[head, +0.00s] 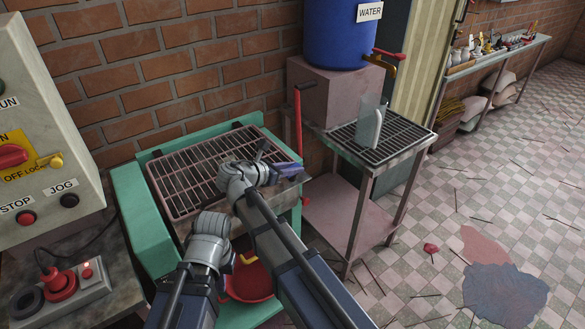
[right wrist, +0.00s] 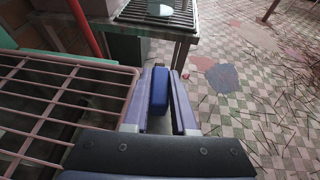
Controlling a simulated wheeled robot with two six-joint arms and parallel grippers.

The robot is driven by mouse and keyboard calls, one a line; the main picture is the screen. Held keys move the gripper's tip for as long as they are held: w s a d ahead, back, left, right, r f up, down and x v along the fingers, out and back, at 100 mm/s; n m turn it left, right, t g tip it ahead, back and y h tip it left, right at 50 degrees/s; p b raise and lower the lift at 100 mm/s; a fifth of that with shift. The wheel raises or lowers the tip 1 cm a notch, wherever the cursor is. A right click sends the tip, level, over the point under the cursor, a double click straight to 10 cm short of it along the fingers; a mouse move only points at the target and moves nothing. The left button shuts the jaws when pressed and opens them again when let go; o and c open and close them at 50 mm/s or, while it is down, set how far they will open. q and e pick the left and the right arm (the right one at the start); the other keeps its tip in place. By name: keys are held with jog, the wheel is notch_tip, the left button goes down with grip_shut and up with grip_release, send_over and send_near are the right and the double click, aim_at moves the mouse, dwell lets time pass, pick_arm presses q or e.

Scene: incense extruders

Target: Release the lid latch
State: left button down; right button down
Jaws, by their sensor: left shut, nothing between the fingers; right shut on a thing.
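The barred lid (head: 205,170) lies flat over the green machine (head: 135,205), and its bars fill the left of the right wrist view (right wrist: 60,100). A blue block-shaped handle (right wrist: 159,88), which looks like the lid latch, stands at the lid's right edge. My right gripper (head: 290,170) is shut on this handle, with one finger on each side in the right wrist view (right wrist: 158,80). The handle's lower part is hidden. My left gripper (head: 210,222) is at the machine's front edge, shut and empty; its fingertips are largely hidden.
A control panel (head: 45,130) stands at left above a small switch box (head: 62,288). A red bowl (head: 250,280) is below the machine's front. Open tiled floor (head: 480,200) lies beyond.

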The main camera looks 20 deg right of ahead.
jog(key=shift+m+g+h, duration=0.3)
jog(key=shift+m+g, duration=0.2)
jog(key=shift+m, duration=0.1)
jog(key=c, duration=0.7)
grip_release()
pick_arm(q)
jog(key=shift+r, duration=0.1)
pick_arm(e)
jog(key=shift+r, duration=0.1)
